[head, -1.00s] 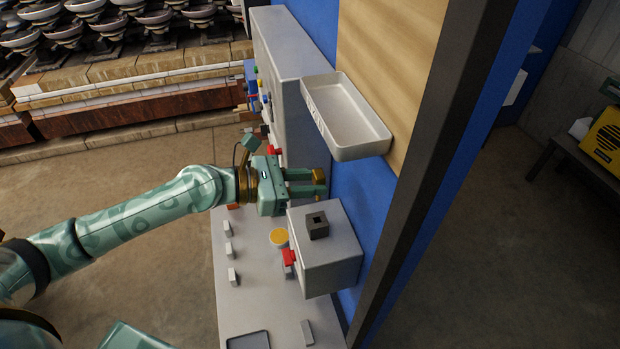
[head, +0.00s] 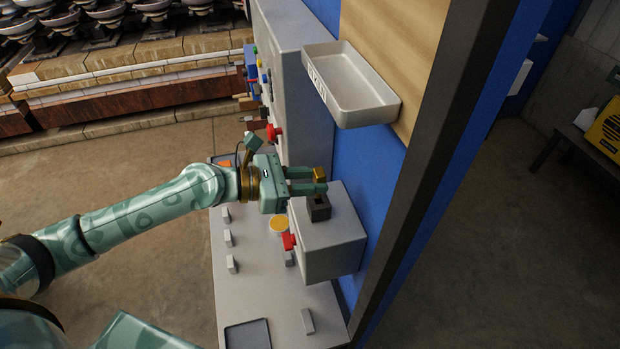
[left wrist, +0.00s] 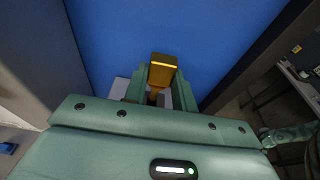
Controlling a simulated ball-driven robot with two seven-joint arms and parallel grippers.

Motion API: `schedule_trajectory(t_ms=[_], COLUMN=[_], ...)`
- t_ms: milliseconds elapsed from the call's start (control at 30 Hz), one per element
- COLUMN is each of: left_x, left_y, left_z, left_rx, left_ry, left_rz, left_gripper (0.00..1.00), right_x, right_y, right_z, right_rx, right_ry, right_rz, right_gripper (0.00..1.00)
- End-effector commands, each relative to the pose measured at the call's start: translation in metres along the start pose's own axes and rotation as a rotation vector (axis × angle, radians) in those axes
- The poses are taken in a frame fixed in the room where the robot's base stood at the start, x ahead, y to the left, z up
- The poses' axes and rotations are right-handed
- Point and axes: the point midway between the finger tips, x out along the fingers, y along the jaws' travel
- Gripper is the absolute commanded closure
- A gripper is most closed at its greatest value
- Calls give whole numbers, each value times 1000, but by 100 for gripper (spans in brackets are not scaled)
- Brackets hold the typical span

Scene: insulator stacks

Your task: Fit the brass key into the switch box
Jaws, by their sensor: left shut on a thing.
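My left gripper (head: 309,181) is shut on the brass key (head: 319,174), whose golden block shows between the fingertips. In the left wrist view the key (left wrist: 163,72) has a square head and a narrower part below it, between the fingers. The switch box (head: 335,243) is a grey box on the blue panel, with a dark square socket (head: 318,207) on top and a red lever on its left side. The gripper and key appear just above and behind the socket in the head view. Whether the key touches the socket, I cannot tell. My right gripper is not in view.
A white tray (head: 352,97) is fixed on the panel above the box. A tall grey cabinet (head: 300,80) stands behind the gripper. A grey bench (head: 262,290) with small blocks and a yellow round button (head: 279,224) lies below.

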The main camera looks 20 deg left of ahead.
Motion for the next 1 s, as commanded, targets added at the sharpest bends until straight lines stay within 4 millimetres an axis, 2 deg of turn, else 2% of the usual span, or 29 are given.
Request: schedule_trajectory(t_ms=[1000], left_x=[0], left_y=[0], left_z=[1], left_rx=[0], left_ry=[-1], left_rz=[0], left_gripper=[98], right_x=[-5], right_y=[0], right_z=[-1], right_rx=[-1], right_ry=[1], right_rz=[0], right_gripper=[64])
